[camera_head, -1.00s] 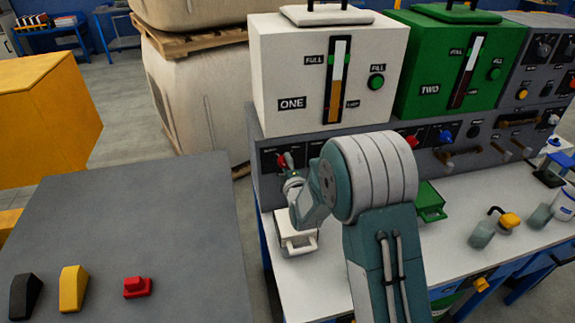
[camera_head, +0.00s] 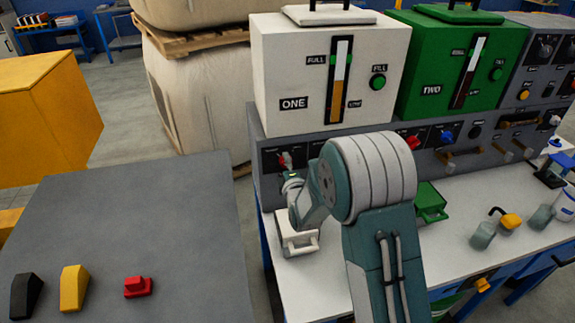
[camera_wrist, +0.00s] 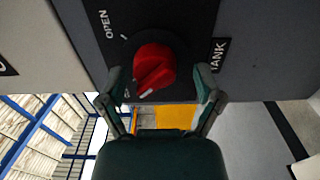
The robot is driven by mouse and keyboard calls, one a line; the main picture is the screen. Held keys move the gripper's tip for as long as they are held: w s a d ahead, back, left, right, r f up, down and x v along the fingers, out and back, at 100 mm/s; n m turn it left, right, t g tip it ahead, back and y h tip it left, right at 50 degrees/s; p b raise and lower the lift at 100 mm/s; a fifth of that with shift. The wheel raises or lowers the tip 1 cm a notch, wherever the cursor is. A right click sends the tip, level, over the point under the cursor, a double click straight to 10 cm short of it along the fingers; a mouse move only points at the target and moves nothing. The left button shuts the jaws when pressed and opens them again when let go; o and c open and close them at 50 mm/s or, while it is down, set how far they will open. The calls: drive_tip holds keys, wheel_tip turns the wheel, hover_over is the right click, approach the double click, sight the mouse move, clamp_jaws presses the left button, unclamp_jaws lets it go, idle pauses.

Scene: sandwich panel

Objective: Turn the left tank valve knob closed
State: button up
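The red knob (camera_wrist: 155,70) sits on a dark panel plate in the wrist view, below tank ONE in the head view (camera_head: 285,160). Its white pointer mark faces the lower left in the wrist view, away from the OPEN label (camera_wrist: 108,22). Another label by the left finger is mostly hidden. My gripper (camera_wrist: 160,82) is open, with one finger on each side of the knob and a visible gap to each. In the head view my gripper (camera_head: 289,172) is at the panel, small and partly hidden by my arm.
White tank ONE (camera_head: 325,75) and green tank TWO (camera_head: 450,65) stand above the panel. A grey table (camera_head: 135,220) with coloured pieces stands at left.

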drive_tip(key=shift+s+d+r, duration=0.1)
drive_tip(key=shift+s+d, duration=0.2)
drive_tip(key=shift+s, duration=0.05)
drive_tip(key=v, duration=1.1)
drive_tip(key=shift+a, duration=0.3)
drive_tip(key=shift+s, duration=0.1)
